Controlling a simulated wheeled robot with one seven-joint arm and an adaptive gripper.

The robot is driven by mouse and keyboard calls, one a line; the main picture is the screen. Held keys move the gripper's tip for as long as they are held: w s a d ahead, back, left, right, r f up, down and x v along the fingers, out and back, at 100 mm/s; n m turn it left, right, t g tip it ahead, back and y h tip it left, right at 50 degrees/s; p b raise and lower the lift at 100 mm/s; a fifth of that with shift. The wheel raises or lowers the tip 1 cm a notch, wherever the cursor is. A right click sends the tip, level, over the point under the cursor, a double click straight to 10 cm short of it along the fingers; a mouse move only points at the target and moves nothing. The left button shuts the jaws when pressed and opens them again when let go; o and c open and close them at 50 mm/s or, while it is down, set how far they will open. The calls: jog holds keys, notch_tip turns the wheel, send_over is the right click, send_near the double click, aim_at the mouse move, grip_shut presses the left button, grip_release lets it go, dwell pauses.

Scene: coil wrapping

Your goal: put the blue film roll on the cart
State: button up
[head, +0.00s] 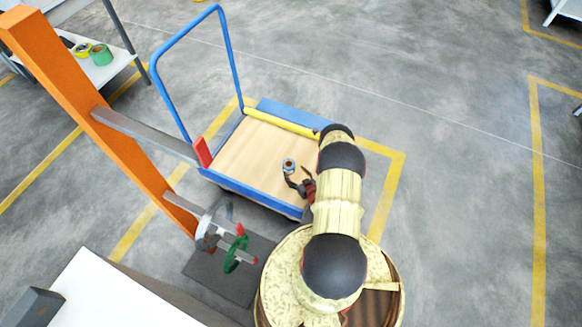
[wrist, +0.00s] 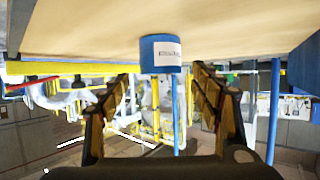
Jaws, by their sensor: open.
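The blue film roll (head: 289,165) stands upright on the wooden deck of the cart (head: 250,150), with its open core showing from above. In the wrist view, where the scene appears upside down, the blue roll (wrist: 161,54) with a white label meets the deck (wrist: 230,28) at the top of the picture. My gripper (head: 292,177) is open beside the roll, low over the deck. In the wrist view my gripper's two fingers (wrist: 161,86) are spread wide and empty, with the roll just beyond the tips and apart from them.
The cart has a tall blue handle (head: 220,50) and a yellow bar (head: 280,122) along its far edge. An orange post (head: 100,115) with grey arms and a green ring (head: 236,252) stands left. A white table (head: 115,295) is near. Floor on the right is clear.

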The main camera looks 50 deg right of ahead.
jog(key=shift+p+v, duration=0.55)
jog(key=shift+v, duration=1.8)
jog(key=shift+a, duration=0.1)
